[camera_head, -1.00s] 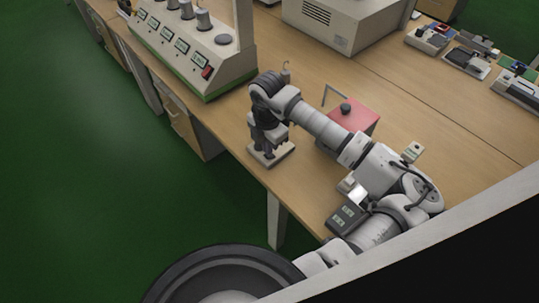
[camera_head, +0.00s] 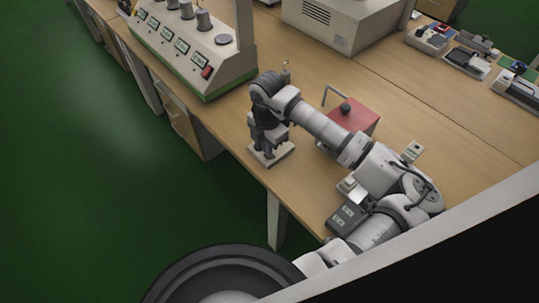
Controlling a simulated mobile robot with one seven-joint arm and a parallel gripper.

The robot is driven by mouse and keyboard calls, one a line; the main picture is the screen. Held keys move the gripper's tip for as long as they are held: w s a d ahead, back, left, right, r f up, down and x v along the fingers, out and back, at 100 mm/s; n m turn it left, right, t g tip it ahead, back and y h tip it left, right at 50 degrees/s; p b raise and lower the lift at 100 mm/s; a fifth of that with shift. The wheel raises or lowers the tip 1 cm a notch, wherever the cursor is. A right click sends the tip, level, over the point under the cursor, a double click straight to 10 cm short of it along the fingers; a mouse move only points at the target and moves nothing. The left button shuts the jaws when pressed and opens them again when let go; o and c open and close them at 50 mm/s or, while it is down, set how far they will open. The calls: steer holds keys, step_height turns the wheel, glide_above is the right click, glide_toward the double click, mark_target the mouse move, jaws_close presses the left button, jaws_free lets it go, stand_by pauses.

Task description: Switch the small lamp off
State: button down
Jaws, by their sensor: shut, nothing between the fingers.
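My gripper (camera_head: 268,153) is at the front edge of the wooden bench, pointing down. Its fingers are shut and empty, right over a small pale square base (camera_head: 283,153) on the bench. The fingertips are at or just above this base; I cannot tell whether they touch. The gripper hides part of it.
A red box (camera_head: 358,118) with a black knob stands behind my forearm. A dark meter (camera_head: 345,217) lies near my elbow. A large beige console (camera_head: 215,65) stands to the left. Several small devices (camera_head: 468,58) are at the far right. The bench (camera_head: 430,110) is clear right of the red box.

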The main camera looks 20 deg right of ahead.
steer(key=shift+f+b, duration=0.95)
stand_by(0.6)
steer(key=shift+r, duration=0.1)
steer(key=shift+r+p, duration=1.45)
steer(key=shift+r, duration=2.05)
